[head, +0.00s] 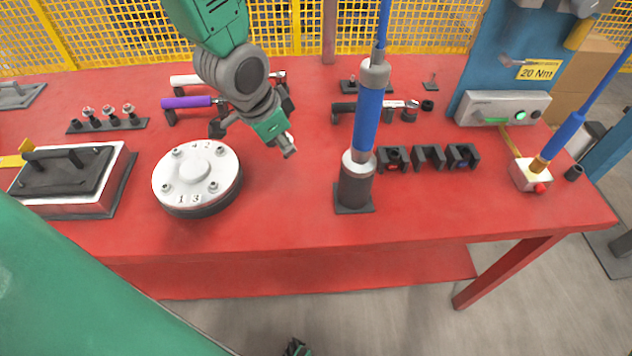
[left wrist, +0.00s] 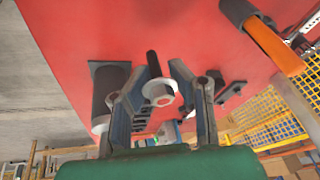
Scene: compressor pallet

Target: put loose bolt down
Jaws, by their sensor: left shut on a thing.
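My left gripper (head: 270,128) hangs over the red table, to the right of the round flange. In the left wrist view the gripper (left wrist: 158,92) has its two fingers on either side of the loose bolt (left wrist: 159,92), which has a pale flanged head and a dark shank. In the head view a small grey end of the bolt (head: 289,148) shows below the gripper. The white round flange (head: 207,167) carries several bolts and number labels. A black strip rack (head: 75,127) with several upright bolts stands at the left.
A blue hanging tool (head: 367,115) stands in a black holder (head: 353,195). Black socket blocks (head: 428,158) stand right of it. A purple-handled wrench (head: 187,102) lies behind the flange. The red table (head: 285,215) is clear between flange and blue tool.

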